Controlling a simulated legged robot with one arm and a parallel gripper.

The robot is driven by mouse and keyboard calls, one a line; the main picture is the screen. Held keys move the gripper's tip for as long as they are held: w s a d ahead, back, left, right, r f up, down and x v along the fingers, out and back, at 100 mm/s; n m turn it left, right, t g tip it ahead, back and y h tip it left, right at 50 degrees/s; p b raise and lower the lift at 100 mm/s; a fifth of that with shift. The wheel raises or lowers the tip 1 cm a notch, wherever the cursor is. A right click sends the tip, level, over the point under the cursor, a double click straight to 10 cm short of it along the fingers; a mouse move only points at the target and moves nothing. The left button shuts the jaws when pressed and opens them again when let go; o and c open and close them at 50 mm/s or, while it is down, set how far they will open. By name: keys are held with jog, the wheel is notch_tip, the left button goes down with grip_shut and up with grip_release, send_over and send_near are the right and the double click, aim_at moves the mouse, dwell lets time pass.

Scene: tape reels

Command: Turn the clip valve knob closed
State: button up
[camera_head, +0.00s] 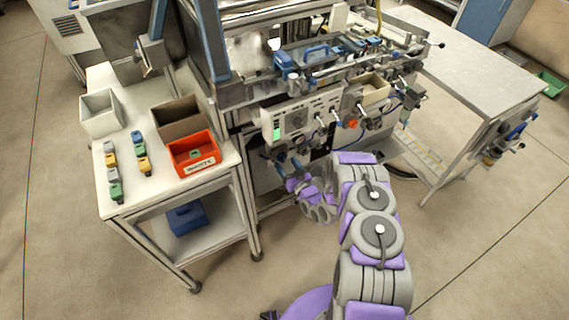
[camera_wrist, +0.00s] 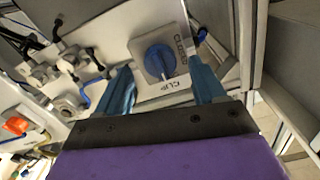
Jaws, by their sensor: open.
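The clip valve knob (camera_wrist: 159,61) is a round blue knob with a raised grip bar, on a light square plate on the machine's panel. Labels reading "CLIP" (camera_wrist: 172,86) and "CLOSED" (camera_wrist: 181,50) sit beside it. My gripper (camera_wrist: 163,82) is open in the wrist view, one blue finger on each side of the knob in the picture. I cannot tell whether either finger touches it. In the head view my gripper (camera_head: 284,170) is low at the machine's front, left of my arm. I cannot make out the knob there.
Fittings and blue tubing (camera_wrist: 95,85) lie left of the knob, with an orange part (camera_wrist: 17,125) beyond. A white control box (camera_head: 300,117) is above my gripper. A cart (camera_head: 135,185) with a red waste bin (camera_head: 194,153) stands left. A grey table (camera_head: 470,68) stands right.

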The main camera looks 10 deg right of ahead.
aim_at(282, 158)
jog(key=shift+x, duration=1.25)
jog(key=shift+c, duration=0.3)
jog(key=c, duration=1)
